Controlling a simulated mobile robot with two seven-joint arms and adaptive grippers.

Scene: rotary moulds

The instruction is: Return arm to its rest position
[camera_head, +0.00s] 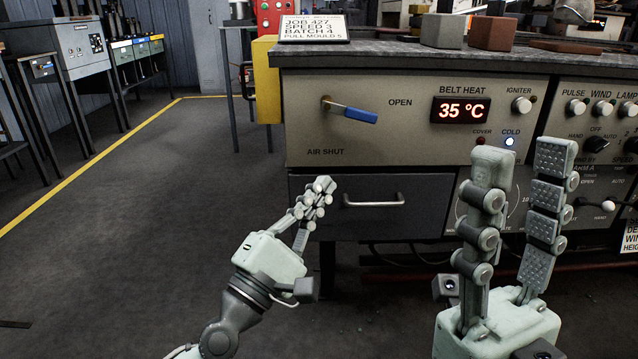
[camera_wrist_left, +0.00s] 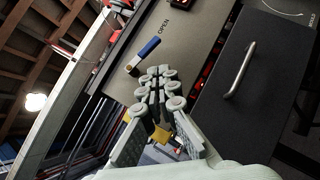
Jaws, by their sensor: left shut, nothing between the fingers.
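My left gripper (camera_head: 318,190) is in the head view, left of centre, in front of the machine's drawer and left of its handle. Its fingers are closed together and empty. In the left wrist view its fingertips (camera_wrist_left: 158,76) meet, near the blue-handled lever (camera_wrist_left: 143,56) in that picture. My right gripper (camera_head: 522,165) stands upright at the right of the head view, large and close. Its two fingers are spread apart with nothing between them. It covers part of the machine's front panel.
The machine's panel (camera_head: 370,90) has a blue-handled lever (camera_head: 352,113) near the word OPEN, and a display (camera_head: 460,110) reading 35 °C. Below is a drawer (camera_head: 420,218) with a metal handle (camera_head: 373,200). Blocks (camera_head: 443,31) lie on top. The floor (camera_head: 130,240) at left is clear.

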